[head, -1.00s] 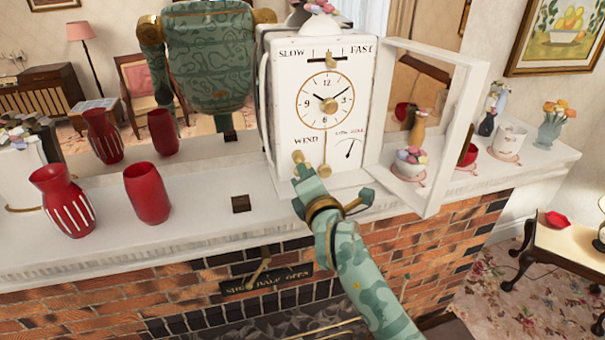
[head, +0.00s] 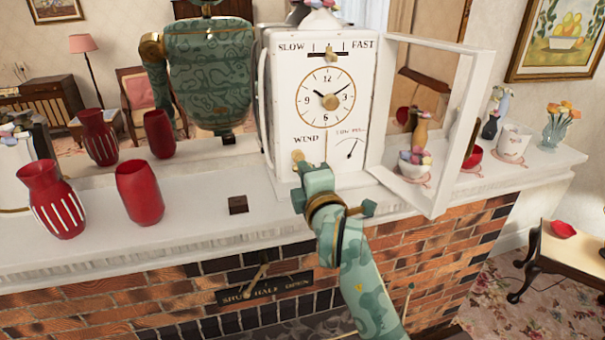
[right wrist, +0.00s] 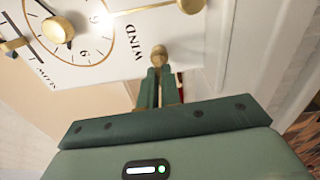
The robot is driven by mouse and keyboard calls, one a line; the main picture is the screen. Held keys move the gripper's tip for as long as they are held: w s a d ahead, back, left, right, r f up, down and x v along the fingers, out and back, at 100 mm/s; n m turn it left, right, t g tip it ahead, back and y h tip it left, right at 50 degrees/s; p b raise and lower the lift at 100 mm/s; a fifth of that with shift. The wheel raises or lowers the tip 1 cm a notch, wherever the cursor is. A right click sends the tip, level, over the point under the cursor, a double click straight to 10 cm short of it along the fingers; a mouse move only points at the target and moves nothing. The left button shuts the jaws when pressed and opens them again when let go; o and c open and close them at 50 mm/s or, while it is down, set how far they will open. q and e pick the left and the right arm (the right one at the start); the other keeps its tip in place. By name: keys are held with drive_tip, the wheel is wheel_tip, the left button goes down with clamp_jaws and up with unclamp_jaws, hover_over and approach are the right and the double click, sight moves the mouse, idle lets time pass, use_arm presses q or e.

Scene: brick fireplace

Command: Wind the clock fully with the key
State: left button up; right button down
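The white clock (head: 283,95) stands on the mantel with its glass-framed door (head: 457,125) swung open to the right. Its face reads WIND at lower left, above a brass winding key (head: 298,156); a small gauge (head: 350,148) sits at lower right. My right gripper (head: 304,172) reaches up to the key from the front. In the right wrist view, the narrow fingers of my right gripper (right wrist: 159,88) are close together at the brass key (right wrist: 159,56), apparently gripping its stem; the round end shows beyond the tips. My left gripper is not in view.
A small dark block (head: 238,205) lies left of the clock. The mirror behind reflects my body.

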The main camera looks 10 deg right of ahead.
drive_tip(key=shift+d+r, duration=0.1)
drive_tip(key=shift+m+b, duration=0.5)
drive_tip(key=shift+b, duration=0.1)
drive_tip(key=m+b, duration=0.3)
drive_tip(key=shift+w+m+b, duration=0.1)
drive_tip(key=shift+m+b, duration=0.3)
drive_tip(key=shift+b, duration=0.05)
drive_tip(key=shift+r, duration=0.1)
